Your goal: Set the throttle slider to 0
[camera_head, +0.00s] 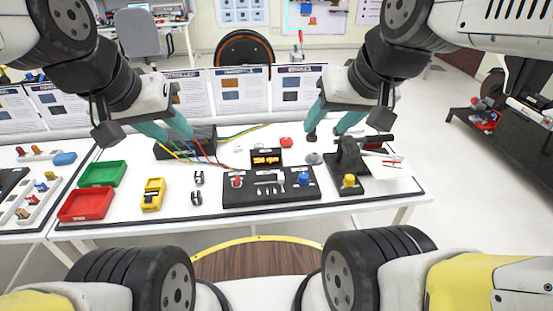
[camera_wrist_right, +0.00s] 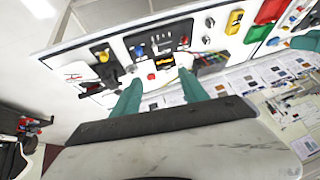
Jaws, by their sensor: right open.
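A black control panel (camera_head: 270,197) lies at the front middle of the white table. It has a red knob (camera_head: 237,182) at left, a blue knob (camera_head: 304,178) at right and a pale slider-like part (camera_head: 268,178) between them. I cannot read which control is the throttle slider or its setting. The panel also shows in the right wrist view (camera_wrist_right: 160,36). My right gripper (camera_head: 326,132) is open and empty, above the table's back, behind the panel; its fingers frame the scene in the wrist view (camera_wrist_right: 160,77). My left gripper (camera_head: 179,137) is open near a black box with wires.
A black lever unit (camera_head: 349,160) with a yellow knob stands right of the panel. A red button (camera_head: 286,142) sits behind it. A yellow meter (camera_head: 152,194), green tray (camera_head: 102,174) and red tray (camera_head: 86,204) are at left. Wires (camera_head: 200,150) cross the table near my left gripper.

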